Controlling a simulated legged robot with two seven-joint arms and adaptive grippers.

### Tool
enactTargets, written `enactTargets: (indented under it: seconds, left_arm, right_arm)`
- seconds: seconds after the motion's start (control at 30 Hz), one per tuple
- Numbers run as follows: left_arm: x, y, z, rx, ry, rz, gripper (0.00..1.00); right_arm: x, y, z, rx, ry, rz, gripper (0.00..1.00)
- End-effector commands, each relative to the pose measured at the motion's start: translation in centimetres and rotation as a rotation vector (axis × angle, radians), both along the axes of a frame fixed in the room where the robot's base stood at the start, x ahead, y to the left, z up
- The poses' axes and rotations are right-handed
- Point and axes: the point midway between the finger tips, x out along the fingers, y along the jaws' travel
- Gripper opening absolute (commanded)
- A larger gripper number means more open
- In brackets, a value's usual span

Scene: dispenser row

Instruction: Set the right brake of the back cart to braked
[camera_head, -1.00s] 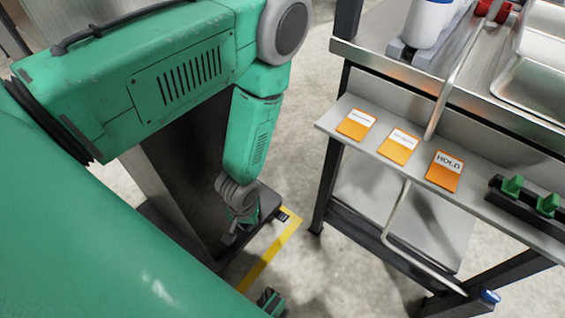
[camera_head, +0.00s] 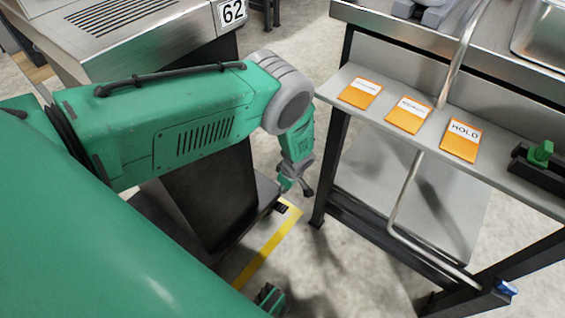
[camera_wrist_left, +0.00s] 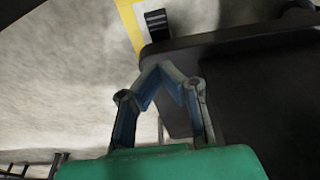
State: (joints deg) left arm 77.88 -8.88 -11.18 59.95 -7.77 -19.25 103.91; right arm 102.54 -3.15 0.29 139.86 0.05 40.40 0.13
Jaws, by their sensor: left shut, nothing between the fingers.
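A steel-topped unit with a "62" plate (camera_head: 232,12) has a dark body (camera_head: 205,195) on a low dark base. A small black pedal (camera_head: 281,208) juts from the base's corner, beside yellow floor tape (camera_head: 265,258). The pedal also shows in the left wrist view (camera_wrist_left: 157,22), at the edge of the dark base (camera_wrist_left: 235,40). I cannot tell whether it is pressed. My left gripper (camera_head: 303,190) is shut and empty, above and beside that corner. Its fingertips meet in the left wrist view (camera_wrist_left: 160,70), apart from the pedal in the picture. My right gripper is not seen.
A steel bench with a grey shelf (camera_head: 350,76) stands at the right, with orange cards (camera_head: 460,140) and a bent metal rod (camera_head: 400,200). Its dark leg (camera_head: 325,185) is close to my left gripper. Floor shows between the unit and the bench.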

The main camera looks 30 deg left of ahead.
Motion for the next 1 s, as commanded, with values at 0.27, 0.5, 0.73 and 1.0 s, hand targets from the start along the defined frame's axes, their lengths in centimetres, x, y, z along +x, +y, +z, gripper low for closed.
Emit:
enactTargets:
  seconds: [0.27, 0.5, 0.73, 1.0]
  left_arm:
    - [-0.1, 0.4, -2.3, -0.002, 0.002, -0.001, 0.00]
    - [0.0, 1.5, -7.5, -0.003, 0.001, 0.001, 0.00]
    - [0.1, 1.8, -11.8, -0.003, 0.000, -0.002, 0.00]
    - [0.1, 1.3, -13.8, -0.002, -0.001, -0.001, 0.00]
  right_arm:
    - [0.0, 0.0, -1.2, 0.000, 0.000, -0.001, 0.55]
    - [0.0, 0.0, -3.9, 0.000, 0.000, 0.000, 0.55]
    - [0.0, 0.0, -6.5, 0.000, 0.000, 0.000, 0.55]
    - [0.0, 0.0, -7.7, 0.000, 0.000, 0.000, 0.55]
